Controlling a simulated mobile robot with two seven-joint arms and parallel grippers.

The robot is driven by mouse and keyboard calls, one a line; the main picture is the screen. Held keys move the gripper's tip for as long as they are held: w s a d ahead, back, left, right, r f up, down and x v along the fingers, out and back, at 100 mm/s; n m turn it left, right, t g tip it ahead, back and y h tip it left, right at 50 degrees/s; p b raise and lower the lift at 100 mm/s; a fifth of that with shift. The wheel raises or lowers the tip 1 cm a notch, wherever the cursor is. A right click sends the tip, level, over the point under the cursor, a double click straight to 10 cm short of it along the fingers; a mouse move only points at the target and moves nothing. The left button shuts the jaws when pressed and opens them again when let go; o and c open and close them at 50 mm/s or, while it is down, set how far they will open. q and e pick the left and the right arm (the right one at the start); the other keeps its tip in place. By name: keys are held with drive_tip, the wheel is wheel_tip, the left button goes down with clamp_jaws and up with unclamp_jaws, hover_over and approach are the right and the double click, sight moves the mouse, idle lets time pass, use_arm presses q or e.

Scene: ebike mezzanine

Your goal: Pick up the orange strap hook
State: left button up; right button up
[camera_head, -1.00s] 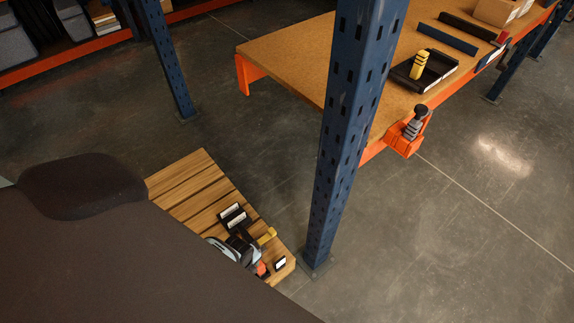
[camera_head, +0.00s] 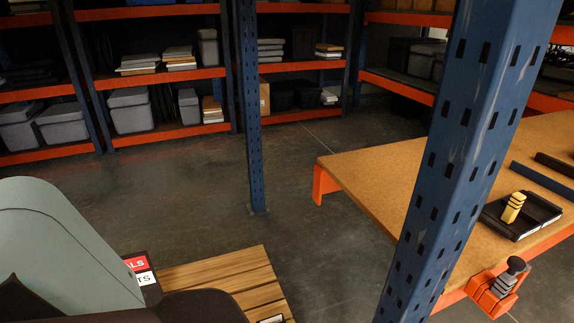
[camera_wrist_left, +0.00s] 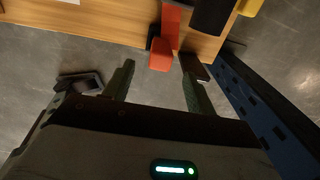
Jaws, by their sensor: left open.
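The orange strap hook (camera_wrist_left: 161,54) shows in the left wrist view as an orange-red piece at the edge of a wooden slatted surface (camera_wrist_left: 110,22). Its block-like end sticks out past that edge. My left gripper (camera_wrist_left: 157,72) is open, with its two green-grey fingers pointing toward the hook. The hook's end appears between the fingertips in the picture; I cannot tell the remaining distance, and no contact is visible. In the head view the hook and left gripper are hidden or out of frame. My right gripper is not in view.
A dark block (camera_wrist_left: 194,67) sits close to the right-hand fingertip, beside a black object (camera_wrist_left: 210,14) and a yellow piece (camera_wrist_left: 250,7). A blue perforated post (camera_head: 440,190) stands right of the slatted platform (camera_head: 225,275). A workbench (camera_head: 400,175) lies beyond.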

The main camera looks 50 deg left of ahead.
use_arm(q)
wheel_tip(320, 180, down, 4)
drive_tip(key=b, duration=0.2)
drive_tip(key=shift+r+b, duration=0.25)
drive_tip(key=shift+b, duration=0.05)
drive_tip(key=shift+f+b, duration=0.55)
drive_tip(key=shift+f, duration=0.2)
clamp_jaws()
